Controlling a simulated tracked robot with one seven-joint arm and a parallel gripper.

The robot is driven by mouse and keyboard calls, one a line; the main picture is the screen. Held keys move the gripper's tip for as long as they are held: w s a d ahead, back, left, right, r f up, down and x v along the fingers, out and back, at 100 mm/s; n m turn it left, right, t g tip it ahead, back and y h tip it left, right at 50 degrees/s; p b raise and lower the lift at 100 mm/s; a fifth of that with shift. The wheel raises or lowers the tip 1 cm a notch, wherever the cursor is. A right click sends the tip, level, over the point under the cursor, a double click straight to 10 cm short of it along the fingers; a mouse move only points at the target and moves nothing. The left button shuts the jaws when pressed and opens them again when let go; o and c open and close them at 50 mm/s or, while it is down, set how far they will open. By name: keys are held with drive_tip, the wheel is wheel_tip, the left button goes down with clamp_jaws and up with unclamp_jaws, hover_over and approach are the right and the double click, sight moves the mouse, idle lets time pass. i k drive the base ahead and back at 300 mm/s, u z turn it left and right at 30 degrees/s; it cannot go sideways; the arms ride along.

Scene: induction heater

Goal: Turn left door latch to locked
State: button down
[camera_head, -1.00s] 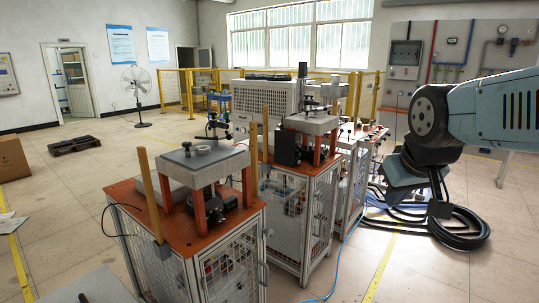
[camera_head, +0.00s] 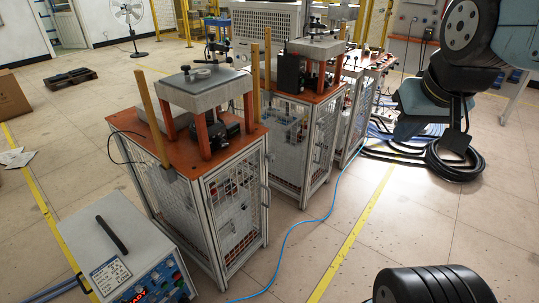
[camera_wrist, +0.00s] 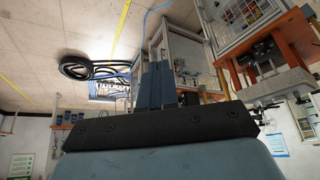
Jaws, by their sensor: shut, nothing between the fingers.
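The nearest workstation cabinet (camera_head: 190,178) has an orange top and mesh doors in grey frames. Its mesh door (camera_head: 232,208) faces forward and looks shut. A slim handle (camera_head: 266,170) shows at the cabinet's right edge. I cannot make out which part is the left door latch, or its position. My gripper (camera_wrist: 156,84) shows in the wrist view as two blue-grey fingers, close together and empty. Behind them the cabinets appear upside down, apart from the fingers. In the head view my arm hangs at the right, well away from the nearest cabinet.
A grey power unit (camera_head: 118,250) with a black handle stands at the front left. More cabinets (camera_head: 306,135) stand behind the nearest one. A blue hose (camera_head: 290,240) crosses the floor, and black hoses (camera_head: 450,160) lie coiled at the right. Floor between is mostly clear.

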sight(271, 158)
drive_tip(key=u, duration=1.2)
drive_tip(key=i, duration=0.1)
drive_tip(key=z, duration=2.95)
drive_tip(key=k, duration=1)
drive_tip(key=u, duration=1.75)
drive_tip(key=i, duration=0.8)
